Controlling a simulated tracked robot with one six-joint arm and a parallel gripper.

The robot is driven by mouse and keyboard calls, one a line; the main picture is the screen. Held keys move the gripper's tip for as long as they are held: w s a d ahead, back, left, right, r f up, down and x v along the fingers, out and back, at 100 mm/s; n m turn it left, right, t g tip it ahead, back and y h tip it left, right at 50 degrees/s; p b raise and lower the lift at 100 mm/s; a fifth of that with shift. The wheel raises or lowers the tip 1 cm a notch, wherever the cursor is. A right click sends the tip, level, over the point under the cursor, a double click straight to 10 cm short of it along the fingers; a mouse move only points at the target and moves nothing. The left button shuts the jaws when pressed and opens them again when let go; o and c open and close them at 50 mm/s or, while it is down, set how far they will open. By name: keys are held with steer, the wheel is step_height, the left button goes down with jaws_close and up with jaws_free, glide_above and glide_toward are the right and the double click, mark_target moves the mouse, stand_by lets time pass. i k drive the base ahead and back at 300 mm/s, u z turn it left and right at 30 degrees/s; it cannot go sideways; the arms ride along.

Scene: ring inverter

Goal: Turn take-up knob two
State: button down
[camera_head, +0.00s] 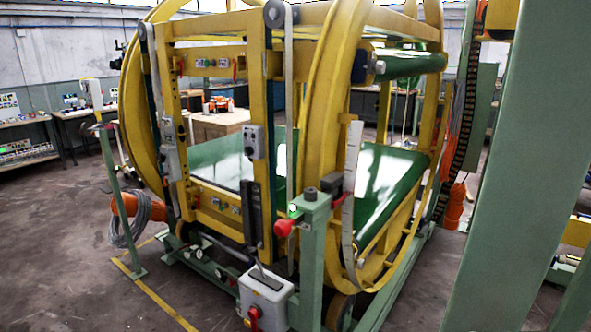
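A yellow ring-shaped machine (320,130) with green belts stands in the middle of the head view. A red knob (284,228) sticks out to the left from the top of a green post (313,260) at the machine's near side. A grey box (265,297) with a red rotary switch (254,315) is low beside the post. No label shows which part is take-up knob two, so I cannot tell it. My gripper is not in view.
A wide green beam (535,150) fills the right side, close to the camera. A thin green post (117,195) with a coiled cable (128,225) stands at left. Yellow lines (160,300) mark the floor. The concrete floor (60,265) at front left is clear.

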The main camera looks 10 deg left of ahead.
mark_target(360, 263)
steer(key=k, duration=0.65)
steer(key=u, duration=0.25)
steer(key=i, duration=0.5)
steer(key=u, duration=0.6)
steer(key=i, duration=0.75)
steer(key=u, duration=0.4)
steer(key=i, duration=1.15)
steer(key=z, duration=0.1)
